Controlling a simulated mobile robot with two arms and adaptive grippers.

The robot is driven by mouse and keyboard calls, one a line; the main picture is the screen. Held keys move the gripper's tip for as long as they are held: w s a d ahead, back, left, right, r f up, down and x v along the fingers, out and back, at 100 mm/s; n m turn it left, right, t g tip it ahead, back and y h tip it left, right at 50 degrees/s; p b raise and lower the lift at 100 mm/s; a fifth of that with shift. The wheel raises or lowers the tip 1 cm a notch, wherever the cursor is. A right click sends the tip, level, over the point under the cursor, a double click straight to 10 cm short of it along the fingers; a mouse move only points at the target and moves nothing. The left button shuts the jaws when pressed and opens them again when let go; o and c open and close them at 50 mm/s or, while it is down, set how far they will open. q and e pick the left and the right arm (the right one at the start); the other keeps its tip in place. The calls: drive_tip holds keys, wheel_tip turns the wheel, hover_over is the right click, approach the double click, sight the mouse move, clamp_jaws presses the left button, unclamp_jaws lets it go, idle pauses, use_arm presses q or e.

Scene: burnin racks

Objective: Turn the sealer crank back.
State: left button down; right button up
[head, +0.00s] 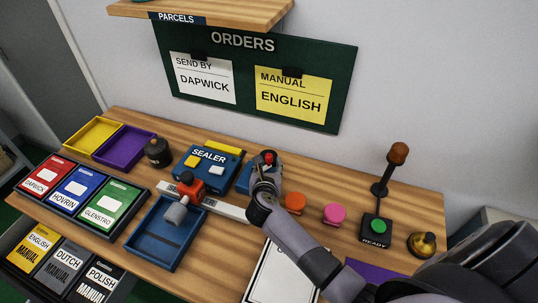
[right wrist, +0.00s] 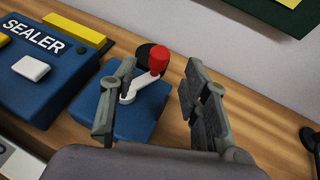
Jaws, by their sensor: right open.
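The sealer (head: 209,159) is a blue box with a yellow bar and a white button; it also shows in the right wrist view (right wrist: 42,85). Right of it is a blue crank base (right wrist: 130,115), with a pale crank arm (right wrist: 136,87) and an upright red knob (right wrist: 160,58). My right gripper (head: 267,170) is over the crank base and hides most of it in the head view. Its fingers are open, and in the right wrist view the knob shows between the fingertips; contact is not visible. My left gripper is not in view.
A blue tray (head: 152,253) and a red-and-grey tool (head: 188,189) lie in front of the sealer. The wall is close behind.

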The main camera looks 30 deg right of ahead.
sight(268, 158)
drive_tip(key=x, duration=0.3)
drive_tip(key=shift+x, duration=1.2)
drive_tip(key=shift+w+d+f, duration=0.25)
drive_tip(key=shift+w, duration=0.3)
drive_tip(key=shift+w+d+f, duration=0.1)
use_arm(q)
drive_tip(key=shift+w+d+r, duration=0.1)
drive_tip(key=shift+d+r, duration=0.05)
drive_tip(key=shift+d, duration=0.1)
use_arm(e)
drive_tip(key=shift+c, duration=0.3)
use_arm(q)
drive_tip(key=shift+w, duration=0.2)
use_arm(e)
clamp_jaws()
